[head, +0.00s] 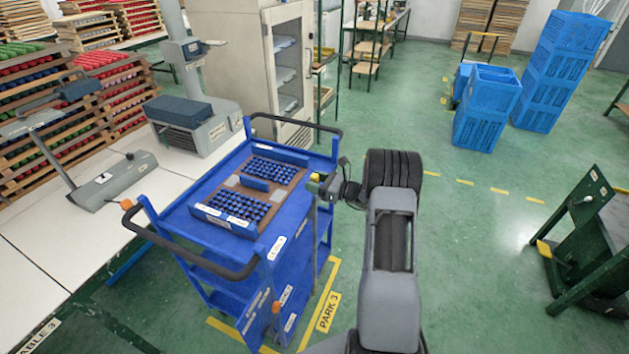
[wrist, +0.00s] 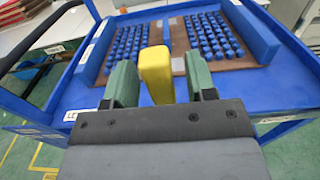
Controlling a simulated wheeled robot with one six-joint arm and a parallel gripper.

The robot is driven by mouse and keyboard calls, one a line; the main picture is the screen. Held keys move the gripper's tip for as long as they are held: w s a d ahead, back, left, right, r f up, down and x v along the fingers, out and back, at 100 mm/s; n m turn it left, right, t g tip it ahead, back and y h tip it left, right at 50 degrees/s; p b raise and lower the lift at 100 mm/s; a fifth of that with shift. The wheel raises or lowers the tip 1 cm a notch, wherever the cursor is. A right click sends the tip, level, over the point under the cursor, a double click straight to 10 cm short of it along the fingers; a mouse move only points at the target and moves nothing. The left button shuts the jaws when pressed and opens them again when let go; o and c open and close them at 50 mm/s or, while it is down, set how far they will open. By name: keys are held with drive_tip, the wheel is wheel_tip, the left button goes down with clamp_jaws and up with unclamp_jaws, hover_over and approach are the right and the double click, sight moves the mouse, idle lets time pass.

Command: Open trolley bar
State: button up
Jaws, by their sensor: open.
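The blue trolley (head: 178,217) stands in the middle of the head view, with black push handles at both ends. A yellow grip (wrist: 157,75), which I take to be part of the trolley bar, stands at the trolley's side edge. It also shows small in the head view (head: 315,177). My gripper (wrist: 160,82) is open, with one green finger on each side of the yellow grip. A gap shows on both sides, wider at the right finger. In the head view my gripper (head: 333,184) is at the trolley's right side. The rest of the bar is hard to make out.
A brown tray (head: 233,190) with several blue pieces lies on the trolley top. White tables (head: 35,230) stand to the left. Blue crates (head: 486,108) stand at the back right and a green stand (head: 585,235) at the right. Green floor between them is clear.

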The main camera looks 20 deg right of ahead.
drive_tip(key=shift+w, duration=0.1)
clamp_jaws()
idle(0.5)
